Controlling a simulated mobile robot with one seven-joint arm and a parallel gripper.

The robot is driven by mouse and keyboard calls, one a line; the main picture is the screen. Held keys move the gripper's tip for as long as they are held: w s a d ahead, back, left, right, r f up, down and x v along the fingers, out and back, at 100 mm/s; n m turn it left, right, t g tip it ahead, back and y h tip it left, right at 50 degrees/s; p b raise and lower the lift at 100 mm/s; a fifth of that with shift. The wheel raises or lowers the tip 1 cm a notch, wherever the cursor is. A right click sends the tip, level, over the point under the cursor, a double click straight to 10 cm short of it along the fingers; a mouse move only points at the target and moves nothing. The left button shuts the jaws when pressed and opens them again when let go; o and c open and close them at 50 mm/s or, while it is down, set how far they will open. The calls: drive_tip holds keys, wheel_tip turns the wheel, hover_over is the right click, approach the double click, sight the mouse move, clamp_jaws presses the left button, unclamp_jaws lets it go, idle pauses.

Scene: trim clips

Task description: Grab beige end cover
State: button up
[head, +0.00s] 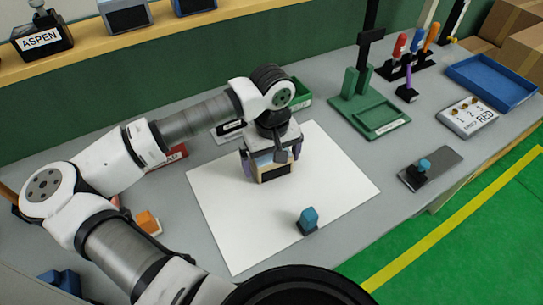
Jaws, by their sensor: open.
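My gripper (270,168) is over the white sheet (232,238) near the middle of the table, pointing down. Its jaws are open, with one finger to the left and one to the right of a small beige piece with a dark front, which I take to be the beige end cover (259,164). The gripper body hides its top and back. I cannot tell whether the fingers touch it.
A blue block (308,217) stands on the sheet's front part. An orange block (147,220) lies to the left.

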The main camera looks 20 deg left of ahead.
drive_tip(key=shift+f, duration=0.65)
drive_tip(key=c, duration=0.9)
drive_tip(key=shift+c, duration=0.3)
drive_tip(key=shift+r, duration=0.15)
